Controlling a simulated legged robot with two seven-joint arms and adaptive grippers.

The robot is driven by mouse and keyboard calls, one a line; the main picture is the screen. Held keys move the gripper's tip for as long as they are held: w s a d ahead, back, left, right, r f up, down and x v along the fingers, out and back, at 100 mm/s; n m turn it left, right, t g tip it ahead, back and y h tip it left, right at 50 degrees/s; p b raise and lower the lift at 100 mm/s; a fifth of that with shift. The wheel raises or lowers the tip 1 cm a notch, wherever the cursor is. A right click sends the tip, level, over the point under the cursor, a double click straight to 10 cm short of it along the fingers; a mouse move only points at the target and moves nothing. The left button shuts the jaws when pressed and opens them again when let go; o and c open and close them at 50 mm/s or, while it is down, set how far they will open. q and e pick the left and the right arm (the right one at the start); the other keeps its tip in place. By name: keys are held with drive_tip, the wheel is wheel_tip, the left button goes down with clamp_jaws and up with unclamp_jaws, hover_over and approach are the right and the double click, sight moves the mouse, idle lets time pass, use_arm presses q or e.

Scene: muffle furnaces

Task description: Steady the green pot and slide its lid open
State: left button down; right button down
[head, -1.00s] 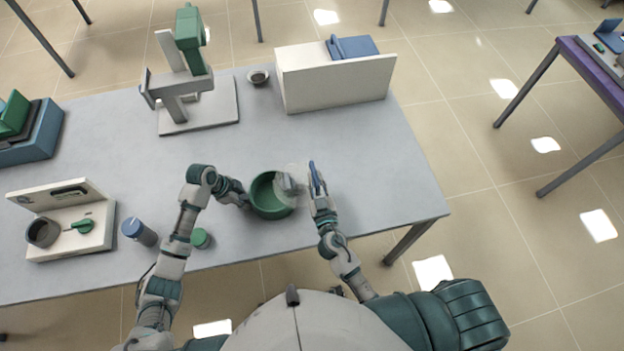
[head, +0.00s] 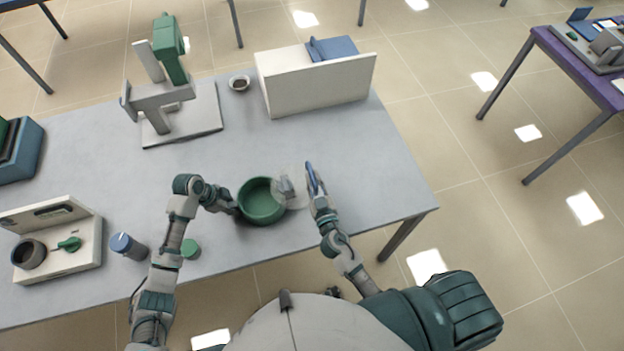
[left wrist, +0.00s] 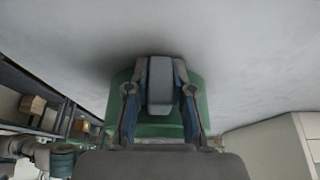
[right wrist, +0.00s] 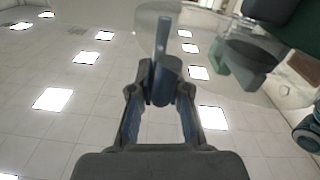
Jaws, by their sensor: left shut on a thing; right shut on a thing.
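The green pot (head: 259,206) stands open near the front edge of the grey table, upright. My left gripper (head: 234,207) is at its left side, shut on the pot's handle. In the left wrist view, the pot (left wrist: 150,129) shows behind the fingers, with a grey-blue block between them. The clear lid (head: 297,200) sits off to the right, overlapping only the pot's right rim. My right gripper (head: 304,188) is shut on the lid's grip, and the lid (right wrist: 152,18) also shows in the right wrist view. I cannot tell whether lid and rim touch.
A white holder (head: 75,262) is further left. A press-like stand (head: 180,120) and a white box (head: 315,85) are at the back. The table's right part is clear.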

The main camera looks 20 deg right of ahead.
use_arm(q)
drive_tip(key=shift+a+f, duration=0.1)
use_arm(e)
drive_tip(key=shift+d, duration=0.35)
idle(0.3)
drive_tip(key=c, duration=1.1)
unclamp_jaws()
drive_tip(key=shift+c, duration=0.2)
drive_tip(key=s, duration=1.2)
drive_tip(key=shift+a, duration=0.15)
use_arm(q)
drive_tip(key=c, duration=0.9)
unclamp_jaws()
